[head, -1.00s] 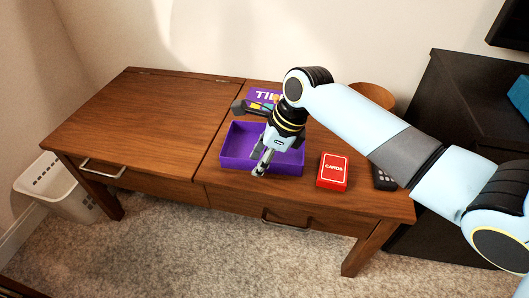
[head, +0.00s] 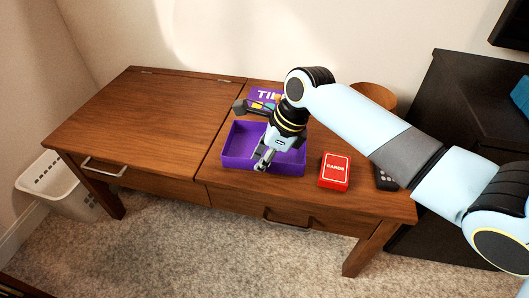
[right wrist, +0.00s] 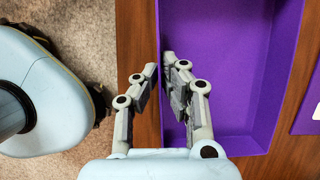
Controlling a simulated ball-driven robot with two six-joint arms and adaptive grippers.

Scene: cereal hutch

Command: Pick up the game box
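The game box is an open purple tray (head: 235,151) on the right half of the wooden table, in the head view. It also fills much of the right wrist view (right wrist: 235,60). Its purple lid (head: 262,95), with partly hidden white lettering, is behind it. My right gripper (head: 261,166) points down at the tray's front wall. In the right wrist view its fingers (right wrist: 160,72) are close together, one on each side of that wall, and look shut on it. The tray still rests on the table. My left gripper is not in view.
A red card box (head: 334,171) and a dark remote (head: 384,178) lie right of the tray. A brown bowl (head: 373,94) is behind my right arm. The table's left half (head: 150,120) is clear. A white basket (head: 60,187) stands on the floor at left.

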